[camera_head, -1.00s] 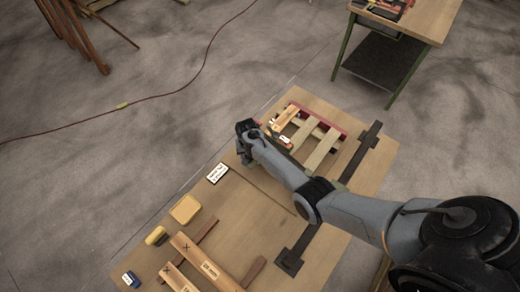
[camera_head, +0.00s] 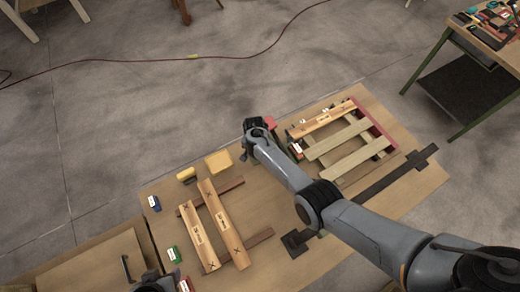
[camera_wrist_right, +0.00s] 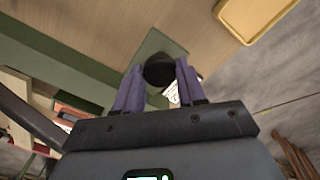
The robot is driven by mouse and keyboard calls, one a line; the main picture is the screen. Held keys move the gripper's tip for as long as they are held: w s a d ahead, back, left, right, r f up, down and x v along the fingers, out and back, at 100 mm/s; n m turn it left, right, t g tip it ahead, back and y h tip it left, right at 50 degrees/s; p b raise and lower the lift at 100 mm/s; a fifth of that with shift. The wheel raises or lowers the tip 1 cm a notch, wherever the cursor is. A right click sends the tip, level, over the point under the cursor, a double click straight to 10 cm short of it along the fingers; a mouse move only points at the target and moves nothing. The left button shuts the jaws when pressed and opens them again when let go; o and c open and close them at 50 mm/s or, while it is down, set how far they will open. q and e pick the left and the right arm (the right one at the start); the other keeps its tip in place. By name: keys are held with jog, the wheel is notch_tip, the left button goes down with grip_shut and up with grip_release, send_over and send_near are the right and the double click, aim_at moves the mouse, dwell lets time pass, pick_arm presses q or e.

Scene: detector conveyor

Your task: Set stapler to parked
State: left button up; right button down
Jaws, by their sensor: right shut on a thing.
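My right gripper (camera_wrist_right: 158,88) is shut on a dark, round-ended thing (camera_wrist_right: 159,70), seen between its purple fingers in the wrist view. I cannot tell for sure that this is the stapler; most of it is hidden. Behind it lies a green patch (camera_wrist_right: 150,45) on the wooden surface; I cannot tell whether they touch. Part of a white card with dark text (camera_wrist_right: 171,92) shows by the right finger. In the head view my right gripper (camera_head: 248,153) is over the table's far edge, left of the pallet (camera_head: 338,142), its fingertips largely hidden. My left gripper's fingers are not visible.
A yellow tray (camera_head: 218,163) and a small yellow thing (camera_head: 186,175) lie left of the gripper. Wooden boards (camera_head: 222,222) lie nearer. A red thing (camera_head: 271,122) shows just beyond the gripper. A side table (camera_head: 487,38) with tools stands at the upper right.

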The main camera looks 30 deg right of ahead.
jog(key=shift+a, duration=0.2)
jog(key=c, duration=1)
grip_release()
jog(key=o, duration=0.3)
jog(key=shift+a, duration=0.15)
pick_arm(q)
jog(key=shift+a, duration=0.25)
pick_arm(e)
jog(key=shift+o, duration=0.2)
jog(key=shift+r, duration=0.6)
pick_arm(q)
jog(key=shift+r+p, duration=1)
jog(key=shift+p, duration=0.05)
pick_arm(e)
notch_tip(320, 180, up, 10)
jog(key=shift+f, duration=0.2)
